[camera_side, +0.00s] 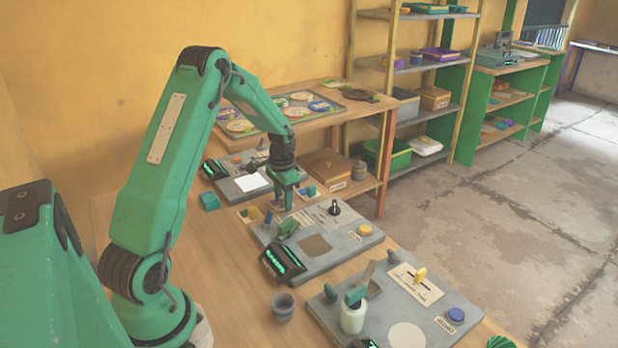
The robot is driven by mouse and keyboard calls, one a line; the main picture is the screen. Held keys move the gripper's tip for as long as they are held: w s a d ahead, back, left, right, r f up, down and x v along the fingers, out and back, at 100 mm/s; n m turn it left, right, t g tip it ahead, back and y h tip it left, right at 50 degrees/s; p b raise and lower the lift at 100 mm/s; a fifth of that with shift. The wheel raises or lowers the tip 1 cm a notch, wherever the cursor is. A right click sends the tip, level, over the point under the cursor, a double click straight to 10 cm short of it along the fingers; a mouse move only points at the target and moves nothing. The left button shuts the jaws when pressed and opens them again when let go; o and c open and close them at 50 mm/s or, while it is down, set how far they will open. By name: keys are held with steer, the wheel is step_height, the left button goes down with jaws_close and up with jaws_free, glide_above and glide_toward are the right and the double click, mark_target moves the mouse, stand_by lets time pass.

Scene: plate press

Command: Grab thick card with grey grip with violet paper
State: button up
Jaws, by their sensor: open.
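My gripper (284,203) points down from the green arm, over the small wooden tray behind the middle grey machine. It is open. Its green fingers hide part of the tray. The tray holds small coloured pieces, among them a blue one (269,217). They are too small for me to tell which is a thick card with a grey grip and violet paper. I cannot tell whether the fingers touch any piece.
A middle grey machine (316,262) has a black knob and a yellow button (365,229). A nearer grey machine (437,311) carries a white bottle (352,317). A grey cup (283,307) stands on the wooden table. A teal block (209,201) lies left of the tray.

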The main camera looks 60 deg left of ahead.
mark_target(283, 196)
steer(key=shift+c, duration=0.2)
jaws_close()
steer(key=shift+r, duration=0.1)
steer(key=shift+r, duration=0.45)
step_height(283, 196, up, 3)
steer(key=shift+r, duration=0.15)
steer(key=d+r, duration=0.6)
steer(key=d, duration=0.5)
steer(key=shift+w+d+r, duration=0.2)
steer(key=shift+d+r, duration=0.15)
